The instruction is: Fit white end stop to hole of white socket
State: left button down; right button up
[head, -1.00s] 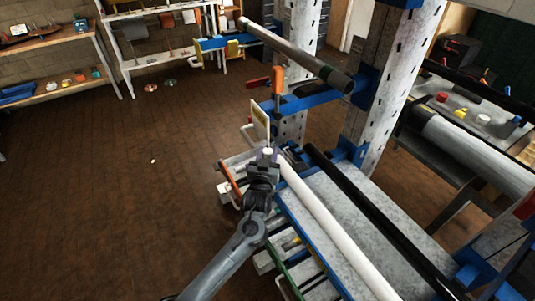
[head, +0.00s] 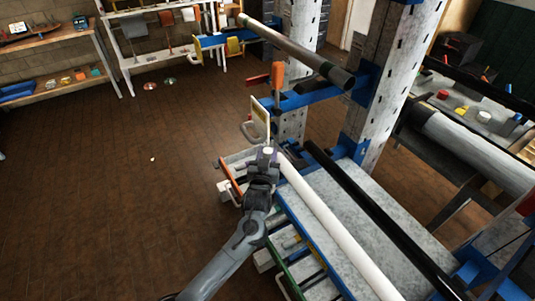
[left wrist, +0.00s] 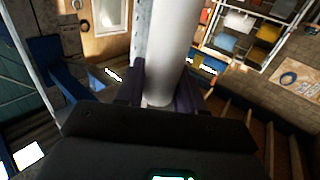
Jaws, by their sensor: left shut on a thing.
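My left gripper (head: 267,154) is beside the near end of the rack in the head view, its tip by the upper end of a long white tube (head: 335,230). A small white piece, apparently the white end stop (head: 268,149), shows at its fingertips. In the left wrist view a smooth white cylinder (left wrist: 168,55) stands between the two dark fingers (left wrist: 160,92), which are shut on it. I cannot pick out the white socket or its hole for certain. My right gripper is not in view.
A black bar (head: 380,215) runs beside the white tube over a grey bench top (head: 350,190). A grey pole (head: 295,50) slopes above, by perforated posts (head: 385,80). An orange-handled tool (head: 277,78) stands behind the gripper. The floor at left (head: 110,190) is mostly clear.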

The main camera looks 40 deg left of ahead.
pick_arm(q)
jog(key=shift+f, duration=0.45)
jog(key=shift+f+b, duration=0.95)
jog(key=shift+f, duration=0.4)
jog(key=shift+f+b, duration=0.3)
jog(key=shift+f, duration=0.2)
jog(key=c, duration=0.6)
grip_release()
jog(key=shift+s+d, duration=0.3)
jog(key=shift+s, duration=0.2)
jog(key=shift+p+v, duration=0.85)
jog(key=shift+v, duration=4)
